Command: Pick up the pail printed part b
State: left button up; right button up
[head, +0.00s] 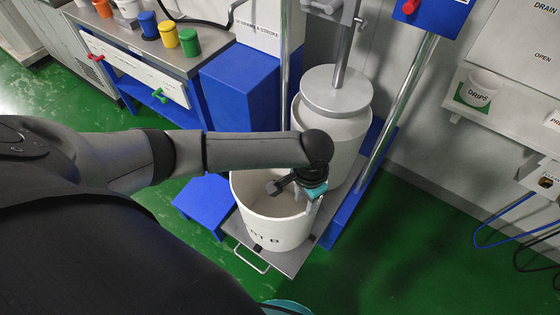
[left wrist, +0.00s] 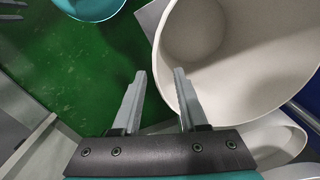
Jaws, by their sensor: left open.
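The white pail (head: 285,232) stands upright on a grey platform, and the end of its print, "B", shows on its front wall. My left arm reaches over it from the left. My left gripper (head: 285,186) is open and empty at the pail's upper right side. In the left wrist view the pail (left wrist: 235,75) fills the upper right. The gripper's fingers (left wrist: 160,74) sit either side of its rim, one over the inside and one outside over the floor. I cannot tell whether they touch the wall. My right gripper is not in view.
A lidded white drum (head: 335,125) stands right behind the pail. The grey platform (head: 290,262) has a handle in front. Metal uprights and a blue cabinet (head: 240,90) stand close by. A bench with coloured cups (head: 168,35) is at upper left. A "DRIPS" cup (head: 480,90) is on the right shelf.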

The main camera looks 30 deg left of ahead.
pick_arm(q)
jog(key=b, duration=0.1)
send_over(304, 217)
jog(key=f, duration=0.4)
jog(key=shift+s+a+f, duration=0.1)
jog(key=shift+s+a, duration=0.05)
jog(key=shift+a, duration=0.1)
jog(key=f+b, duration=0.1)
jog(key=f, duration=0.1)
jog(key=f+b, duration=0.1)
jog(key=f, duration=0.2)
jog(key=shift+w+d, duration=0.15)
jog(key=shift+w, duration=0.05)
grip_shut()
jog(key=shift+s, duration=0.1)
dwell(0.6)
jog(key=shift+r, duration=0.1)
